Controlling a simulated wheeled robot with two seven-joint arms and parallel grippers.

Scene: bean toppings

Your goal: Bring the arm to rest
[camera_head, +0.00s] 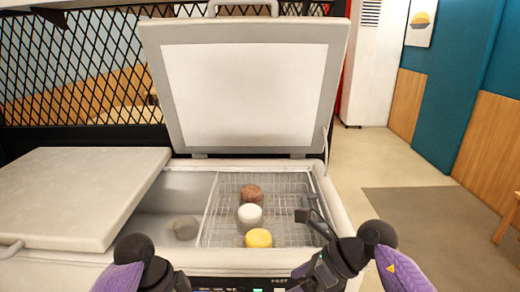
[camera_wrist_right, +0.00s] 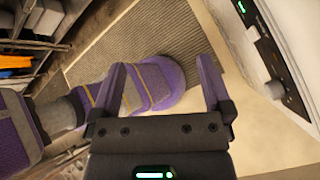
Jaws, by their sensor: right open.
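My right gripper (camera_wrist_right: 162,68) is in the right wrist view, with its two purple fingers spread apart and nothing between them. It hangs over the floor beside the white front of the chest freezer (camera_wrist_right: 280,45), apart from it. Purple parts of my own body show behind the fingers. In the head view my right arm (camera_head: 345,256) is bent at the freezer's front right corner, with its fingertips not clearly visible. My left arm (camera_head: 150,265) is at the bottom edge left of centre, and its gripper is out of the frame.
The freezer lid (camera_head: 245,95) stands open. A wire basket (camera_head: 290,183) inside holds a brown piece (camera_head: 252,193), a white piece (camera_head: 250,215) and a yellow piece (camera_head: 258,238). A grey lump (camera_head: 186,228) lies left of it. The floor (camera_head: 375,155) at right is clear.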

